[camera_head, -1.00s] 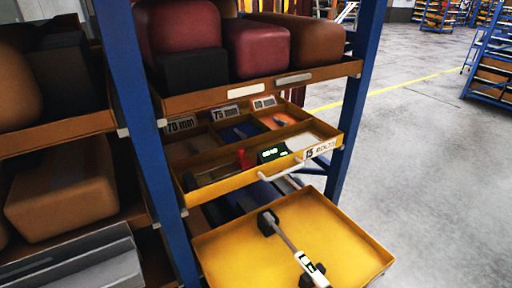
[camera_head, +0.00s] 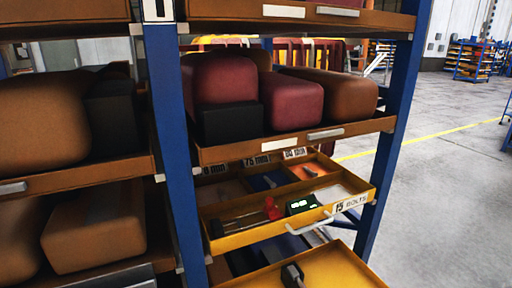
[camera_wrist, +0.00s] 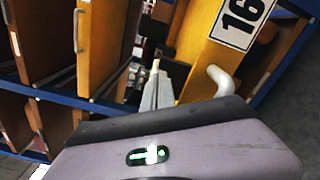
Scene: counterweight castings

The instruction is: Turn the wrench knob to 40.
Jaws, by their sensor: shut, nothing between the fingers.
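The wrench (camera_head: 292,275) shows only as a dark head at the bottom edge of the head view. It lies in the lower yellow drawer (camera_head: 335,268). Its shaft, its white handle and the knob are out of this frame, so no setting can be read. My gripper (camera_wrist: 156,66) shows in the wrist view as pale grey, tapering fingers, shut and empty, beyond its large grey-lilac body with a green-lit window. The head view does not show it. I cannot make out the wrench in the wrist view.
Above is an open yellow bolts drawer (camera_head: 255,238) with a white handle (camera_head: 312,226), a green-lit display (camera_head: 300,205) and a red item (camera_head: 272,208). A blue post (camera_head: 168,150) stands left. Large castings (camera_head: 225,80) fill the shelf above. Open floor (camera_head: 450,180) lies right.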

